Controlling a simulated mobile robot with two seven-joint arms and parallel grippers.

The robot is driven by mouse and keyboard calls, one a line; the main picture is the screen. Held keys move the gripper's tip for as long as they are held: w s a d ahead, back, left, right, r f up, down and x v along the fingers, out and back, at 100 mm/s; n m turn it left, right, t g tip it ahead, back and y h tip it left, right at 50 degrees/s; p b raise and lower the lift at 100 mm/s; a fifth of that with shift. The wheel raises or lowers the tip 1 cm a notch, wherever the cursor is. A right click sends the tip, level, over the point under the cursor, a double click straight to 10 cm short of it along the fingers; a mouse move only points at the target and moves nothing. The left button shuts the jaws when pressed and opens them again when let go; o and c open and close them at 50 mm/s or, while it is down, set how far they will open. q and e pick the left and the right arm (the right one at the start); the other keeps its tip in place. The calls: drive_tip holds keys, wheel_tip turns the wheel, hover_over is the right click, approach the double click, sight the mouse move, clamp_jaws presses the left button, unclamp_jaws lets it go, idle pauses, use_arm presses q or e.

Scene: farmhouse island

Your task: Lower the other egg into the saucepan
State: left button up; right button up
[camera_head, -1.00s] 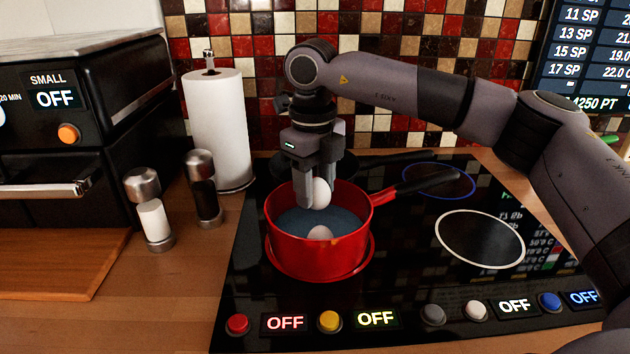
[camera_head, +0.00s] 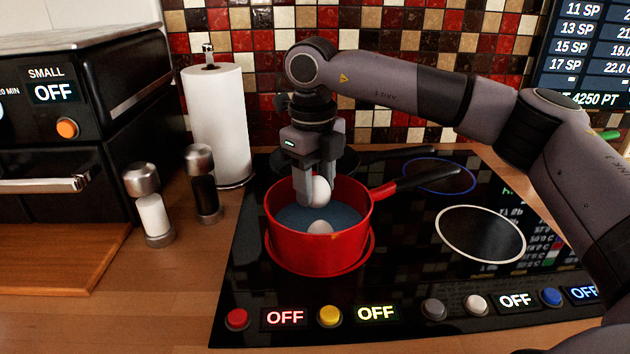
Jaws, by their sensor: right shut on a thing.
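The red saucepan (camera_head: 318,250) stands on the front left of the black stove, with water (camera_head: 345,216) in it and its dark handle pointing to the back right. One white egg (camera_head: 320,227) lies in the water near the front wall. My right gripper (camera_head: 314,192) points down into the mouth of the pan and is shut on the other egg (camera_head: 321,189), which is just above or at the water; I cannot tell if it touches. My left gripper is not in view.
A dark pan with a black handle (camera_head: 400,155) stands behind the saucepan. Salt (camera_head: 150,205) and pepper (camera_head: 203,185) shakers and a paper towel roll (camera_head: 218,125) stand left of the stove (camera_head: 400,280). A black oven (camera_head: 60,130) is at far left.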

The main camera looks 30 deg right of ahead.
sight(315, 205)
drive_tip(key=shift+f+b, duration=1.4)
drive_tip(key=shift+f, duration=0.85)
idle(0.7)
drive_tip(key=o, duration=1.1)
drive_tip(key=shift+o, duration=0.2)
